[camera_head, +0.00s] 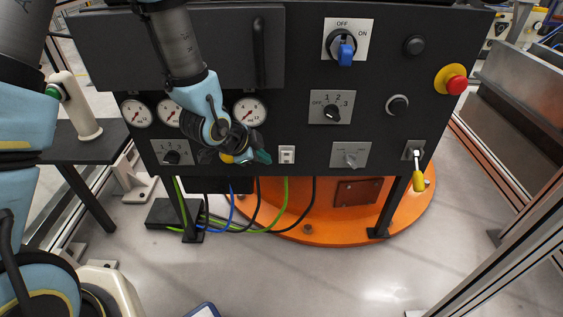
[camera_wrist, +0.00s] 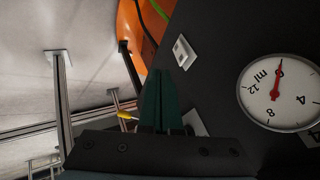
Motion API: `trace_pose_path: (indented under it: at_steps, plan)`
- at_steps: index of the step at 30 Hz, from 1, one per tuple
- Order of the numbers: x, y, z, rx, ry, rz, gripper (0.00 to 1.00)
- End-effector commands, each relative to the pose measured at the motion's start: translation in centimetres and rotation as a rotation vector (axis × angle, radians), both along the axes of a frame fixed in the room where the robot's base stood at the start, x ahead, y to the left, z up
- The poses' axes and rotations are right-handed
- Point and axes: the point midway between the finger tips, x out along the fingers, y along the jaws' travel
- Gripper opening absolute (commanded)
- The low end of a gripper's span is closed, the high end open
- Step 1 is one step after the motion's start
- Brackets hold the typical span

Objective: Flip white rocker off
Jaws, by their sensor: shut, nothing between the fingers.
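The white rocker (camera_head: 287,154) is a small switch on a white plate low in the middle of the black panel. It also shows in the wrist view (camera_wrist: 183,52), just beyond my fingertips and a little to their right. Which way it is tipped is too small to tell. My gripper (camera_head: 265,157) is in front of the panel, just left of the rocker, with its dark green fingers pointing toward it. In the wrist view the fingers (camera_wrist: 157,74) are together and empty. A gap seems to show between the tips and the rocker.
A rotary knob plate (camera_head: 350,155) and a yellow-handled lever (camera_head: 418,175) are right of the rocker. A gauge (camera_head: 250,111) is above my gripper. A blue-handled switch (camera_head: 345,50) and red button (camera_head: 456,85) sit higher.

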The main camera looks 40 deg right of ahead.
Motion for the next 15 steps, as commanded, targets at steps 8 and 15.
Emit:
trace_pose_path:
  at_steps: [8,15]
  plan:
    - [-0.46,-0.38,-0.2,-0.007,-0.005,-0.021,0.0]
    - [-0.36,-0.83,-0.87,-0.005,-0.003,-0.019,0.0]
